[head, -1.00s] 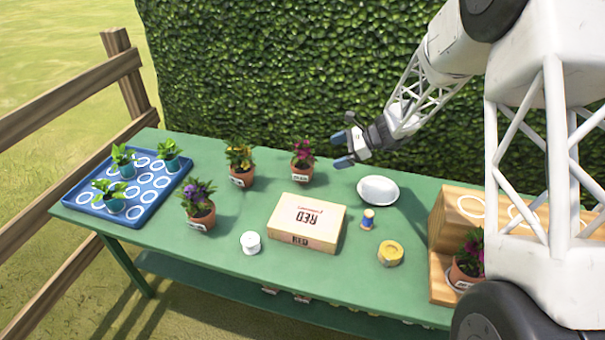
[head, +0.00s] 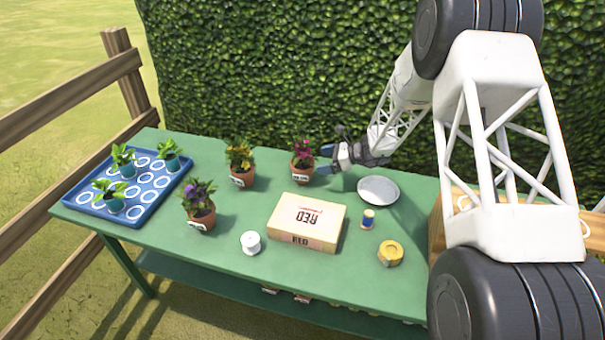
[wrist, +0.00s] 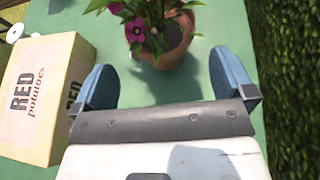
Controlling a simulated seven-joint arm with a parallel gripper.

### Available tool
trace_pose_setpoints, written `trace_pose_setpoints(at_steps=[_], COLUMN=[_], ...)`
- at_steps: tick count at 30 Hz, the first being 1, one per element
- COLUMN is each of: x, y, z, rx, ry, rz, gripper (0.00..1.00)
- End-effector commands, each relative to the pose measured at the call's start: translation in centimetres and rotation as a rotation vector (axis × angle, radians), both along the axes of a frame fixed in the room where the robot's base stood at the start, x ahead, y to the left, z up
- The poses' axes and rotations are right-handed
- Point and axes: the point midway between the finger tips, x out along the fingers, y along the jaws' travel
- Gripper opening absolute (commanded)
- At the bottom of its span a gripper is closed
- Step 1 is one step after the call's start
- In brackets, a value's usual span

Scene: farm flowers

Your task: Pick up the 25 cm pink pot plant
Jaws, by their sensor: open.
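The pink-flowered pot plant (head: 302,163) stands upright in a terracotta pot with a white label, near the back edge of the green table. The label is too small to read. My gripper (head: 327,162) is just right of the pot in the head view, low over the table. In the wrist view, the open blue fingers (wrist: 159,85) point toward the terracotta pot (wrist: 165,52), which lies ahead of the fingertips and roughly between their lines. Nothing is held. Pink flowers and leaves (wrist: 142,25) overhang the pot, and their top is cut off.
A RED potatoes box (head: 308,222) stands in front of the plant. A yellow-flowered pot (head: 240,163) is to its left, a purple-flowered pot (head: 199,205) nearer. A white plate (head: 378,189) lies right of it. The hedge (head: 270,70) rises behind the table.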

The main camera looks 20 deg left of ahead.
Motion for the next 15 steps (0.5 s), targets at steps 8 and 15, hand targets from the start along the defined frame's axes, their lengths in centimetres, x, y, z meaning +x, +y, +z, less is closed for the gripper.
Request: trace_pose_setpoints(at_steps=[8,15], x=[-0.2,-0.3], y=[1.7,2.4], z=[-0.7,-0.9], rx=[0.000,0.000], ry=[0.000,-0.001], rz=[0.001,0.000], gripper=[1.00,1.00])
